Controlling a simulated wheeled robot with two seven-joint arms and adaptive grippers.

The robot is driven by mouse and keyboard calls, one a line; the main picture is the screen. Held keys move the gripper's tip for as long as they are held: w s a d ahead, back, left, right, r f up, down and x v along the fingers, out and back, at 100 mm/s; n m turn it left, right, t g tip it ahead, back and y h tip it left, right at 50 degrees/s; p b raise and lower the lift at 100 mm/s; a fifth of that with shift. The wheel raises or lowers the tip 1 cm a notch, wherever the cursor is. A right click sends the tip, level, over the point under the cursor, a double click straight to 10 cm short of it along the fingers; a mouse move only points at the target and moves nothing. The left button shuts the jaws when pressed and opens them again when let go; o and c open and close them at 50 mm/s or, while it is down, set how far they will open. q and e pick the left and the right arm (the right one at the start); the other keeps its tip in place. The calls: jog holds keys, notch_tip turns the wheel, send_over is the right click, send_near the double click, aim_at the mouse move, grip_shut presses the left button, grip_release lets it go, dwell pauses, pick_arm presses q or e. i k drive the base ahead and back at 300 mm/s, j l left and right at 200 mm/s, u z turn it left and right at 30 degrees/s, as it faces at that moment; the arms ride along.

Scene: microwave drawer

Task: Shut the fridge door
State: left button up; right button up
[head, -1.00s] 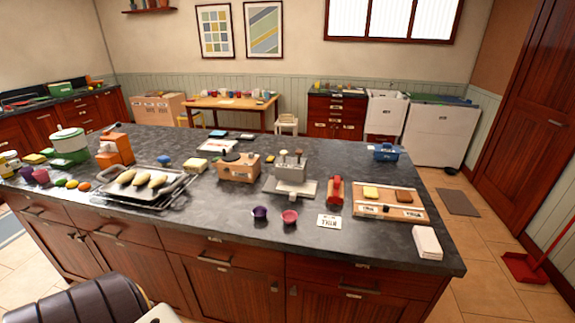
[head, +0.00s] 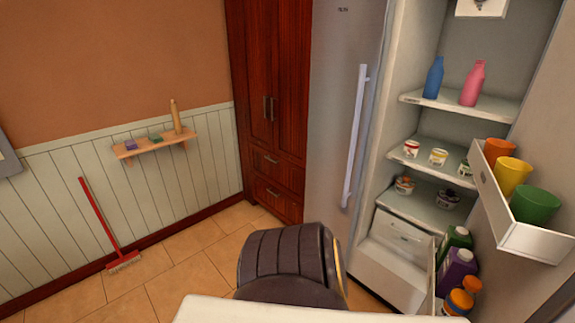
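The fridge stands at the right of the head view. Its left grey door (head: 341,120) is closed and has a long upright handle (head: 357,137). Its right side is open and shows lit shelves (head: 455,107). The open fridge door (head: 552,135) is swung out along the right edge, inner face showing. A white door bin (head: 520,236) on it holds an orange, a yellow and a green cup. A lower bin holds several bottles and jars (head: 456,270). The door's outer face and any handle there are hidden. Neither of my grippers is in view.
A blue bottle (head: 434,78) and a pink bottle (head: 473,83) stand on a fridge shelf, with several tubs below. A dark red wooden cabinet (head: 270,110) stands left of the fridge. A red broom (head: 105,230) leans on the wall. The tiled floor (head: 185,270) at left is clear.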

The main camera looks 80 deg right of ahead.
aim_at(526, 273)
jog(key=k+j+z, duration=0.15)
jog(key=z, duration=0.25)
jog(key=k+j+z, duration=0.15)
jog(key=z, duration=0.25)
jog(key=k+j+z, duration=0.1)
jog(key=z, duration=0.3)
jog(key=k+z, duration=0.4)
jog(key=l+z, duration=0.15)
jog(key=z, duration=0.25)
jog(key=k+l+z, duration=0.1)
jog(key=l+z, duration=0.45)
jog(key=z, duration=0.15)
jog(key=l+z, duration=0.2)
jog(key=z, duration=0.15)
jog(key=l+z, duration=0.15)
jog(key=z, duration=0.15)
jog(key=k+l, duration=0.15)
